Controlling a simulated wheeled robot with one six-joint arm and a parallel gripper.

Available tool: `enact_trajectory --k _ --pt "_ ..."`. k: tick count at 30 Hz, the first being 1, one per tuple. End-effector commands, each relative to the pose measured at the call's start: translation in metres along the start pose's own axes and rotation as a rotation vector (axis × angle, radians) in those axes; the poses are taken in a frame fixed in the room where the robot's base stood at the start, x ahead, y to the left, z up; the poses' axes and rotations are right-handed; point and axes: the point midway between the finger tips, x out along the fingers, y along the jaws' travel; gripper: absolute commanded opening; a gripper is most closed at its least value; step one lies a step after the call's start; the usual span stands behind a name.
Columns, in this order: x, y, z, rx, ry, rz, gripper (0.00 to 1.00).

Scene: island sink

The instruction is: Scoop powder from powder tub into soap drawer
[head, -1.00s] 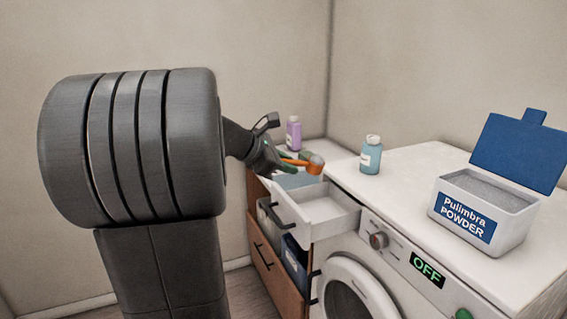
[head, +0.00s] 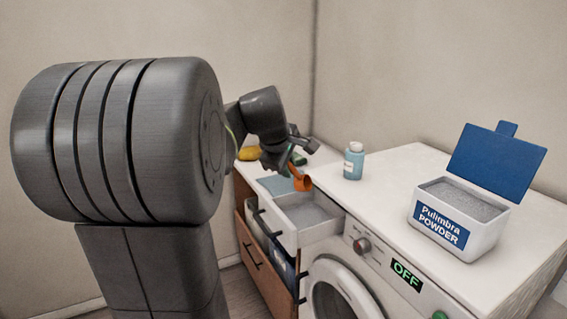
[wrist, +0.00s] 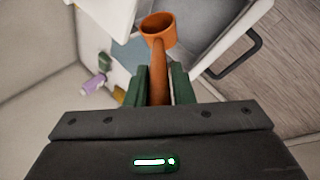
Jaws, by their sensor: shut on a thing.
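My gripper (head: 284,162) is shut on the handle of an orange scoop (head: 301,182); its green fingers (wrist: 159,88) also grip it in the wrist view. The scoop is tilted cup-down above the open soap drawer (head: 276,226). In the wrist view the cup of the scoop (wrist: 158,29) looks empty. Grey powder (head: 312,214) covers the drawer's floor, and a grey layer also shows in the wrist view (wrist: 203,22). The white powder tub (head: 457,226) stands on the counter at right, its blue lid (head: 495,162) open and grey powder inside.
The washing machine (head: 345,285) below the counter reads OFF. A teal bottle (head: 354,163) stands behind the drawer. A yellow item (head: 253,153) lies at the back left. A purple bottle (wrist: 93,85) shows in the wrist view. The counter between teal bottle and tub is clear.

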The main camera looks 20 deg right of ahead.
Motion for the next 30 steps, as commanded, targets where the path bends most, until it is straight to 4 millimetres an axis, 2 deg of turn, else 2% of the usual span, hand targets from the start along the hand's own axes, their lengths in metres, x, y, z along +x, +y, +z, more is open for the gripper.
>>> enact_trajectory --k 6,13,30 --pt "-0.014 0.003 -0.009 -0.172 -0.063 0.051 0.00" --pt "0.000 0.001 0.002 0.012 0.001 -0.004 0.00" --pt "-0.001 -0.012 -0.018 -0.417 -0.295 0.069 0.00"
